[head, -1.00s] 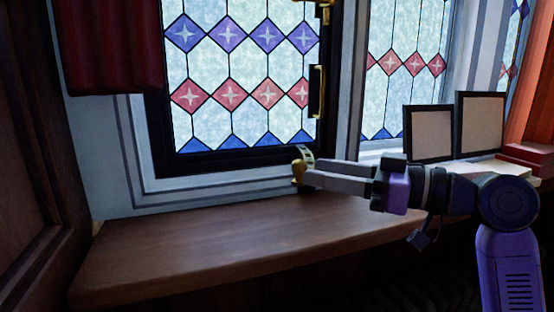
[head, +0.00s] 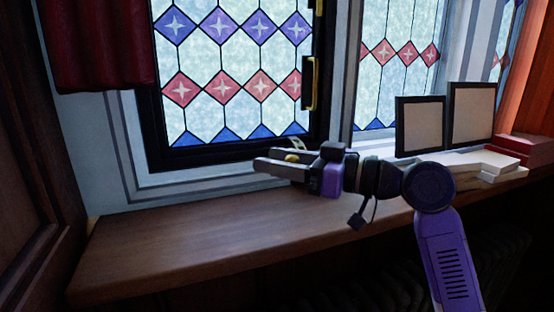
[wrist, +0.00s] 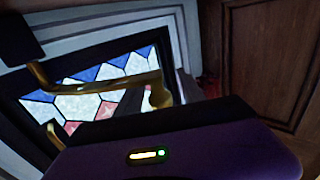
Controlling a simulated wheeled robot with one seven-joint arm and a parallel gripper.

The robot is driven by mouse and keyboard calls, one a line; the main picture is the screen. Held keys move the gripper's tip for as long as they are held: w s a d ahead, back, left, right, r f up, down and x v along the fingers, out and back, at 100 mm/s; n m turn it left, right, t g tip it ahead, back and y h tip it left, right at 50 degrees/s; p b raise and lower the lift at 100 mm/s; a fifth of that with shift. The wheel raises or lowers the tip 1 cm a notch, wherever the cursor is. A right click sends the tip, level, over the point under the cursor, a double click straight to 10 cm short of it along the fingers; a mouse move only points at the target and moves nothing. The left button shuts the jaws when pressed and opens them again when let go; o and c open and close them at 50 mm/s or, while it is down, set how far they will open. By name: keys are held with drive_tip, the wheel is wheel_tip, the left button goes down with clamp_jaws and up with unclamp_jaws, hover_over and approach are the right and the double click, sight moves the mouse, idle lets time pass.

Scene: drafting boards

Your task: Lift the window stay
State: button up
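The brass window stay shows as a small piece (head: 292,157) at the bottom right of the leaded window (head: 235,85), mostly hidden by my gripper. In the wrist view a brass bar with a rounded knob, seemingly the stay (wrist: 110,84), crosses in front of the coloured panes. My gripper (head: 262,157) lies level over the sill, pointing left, with its fingers apart. The brass piece shows between the fingers, near their base. I cannot tell whether they touch it. The fingertips are out of sight in the wrist view.
The wooden sill (head: 180,235) is clear to the left. A black-backed brass handle (head: 311,85) is on the window's right edge. Two framed panels (head: 420,127) and stacked books (head: 515,150) stand at the right. A red curtain (head: 95,45) hangs at the left.

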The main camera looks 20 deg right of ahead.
clamp_jaws()
idle(1.3)
